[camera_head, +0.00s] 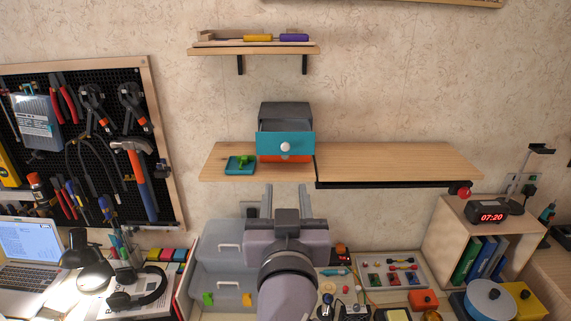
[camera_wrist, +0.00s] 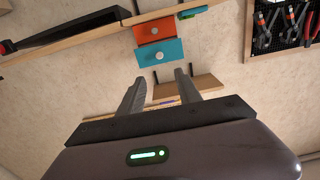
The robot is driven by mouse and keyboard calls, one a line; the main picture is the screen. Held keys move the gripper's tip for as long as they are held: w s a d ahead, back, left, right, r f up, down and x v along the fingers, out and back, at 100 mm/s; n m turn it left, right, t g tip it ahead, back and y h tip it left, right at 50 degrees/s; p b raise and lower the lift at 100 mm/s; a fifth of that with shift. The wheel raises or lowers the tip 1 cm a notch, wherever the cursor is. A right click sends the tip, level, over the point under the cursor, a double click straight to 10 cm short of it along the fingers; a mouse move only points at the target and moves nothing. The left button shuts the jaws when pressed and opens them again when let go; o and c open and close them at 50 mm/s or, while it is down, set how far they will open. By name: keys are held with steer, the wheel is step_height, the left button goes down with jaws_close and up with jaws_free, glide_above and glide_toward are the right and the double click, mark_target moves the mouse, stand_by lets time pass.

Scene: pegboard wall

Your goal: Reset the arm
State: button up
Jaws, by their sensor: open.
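My gripper (camera_head: 298,198) is open and empty, raised in front of the wall below the middle shelf. In the wrist view my gripper (camera_wrist: 161,84) shows its two fingers spread apart with nothing between them. A small drawer box stands on the middle shelf (camera_head: 400,158). Its teal drawer front (camera_head: 286,146) has a white knob and sits above an orange one. The teal drawer appears pulled out somewhat. In the wrist view the teal drawer (camera_wrist: 159,52) lies beyond the fingertips, apart from them.
A teal tray (camera_head: 240,166) with a green item sits left of the drawer box. A pegboard (camera_head: 90,140) with tools hangs at left. A crowded desk lies below, with a laptop (camera_head: 30,245), lamp, grey bins and a wooden cubby (camera_head: 440,235).

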steer(key=s+d+f+m+g+b, duration=0.2)
steer(key=s+d+f+g, duration=0.3)
steer(key=s+f, duration=0.3)
steer(key=s+d+f+m+g+y+b, duration=0.1)
steer(key=s+d+f+g+b, duration=0.4)
steer(key=f, duration=0.7)
steer(key=s+m+g, duration=0.1)
steer(key=s+g, duration=0.1)
steer(key=s, duration=0.2)
steer(key=shift+s+f+y+b, duration=0.25)
steer(key=shift+y+b, duration=0.05)
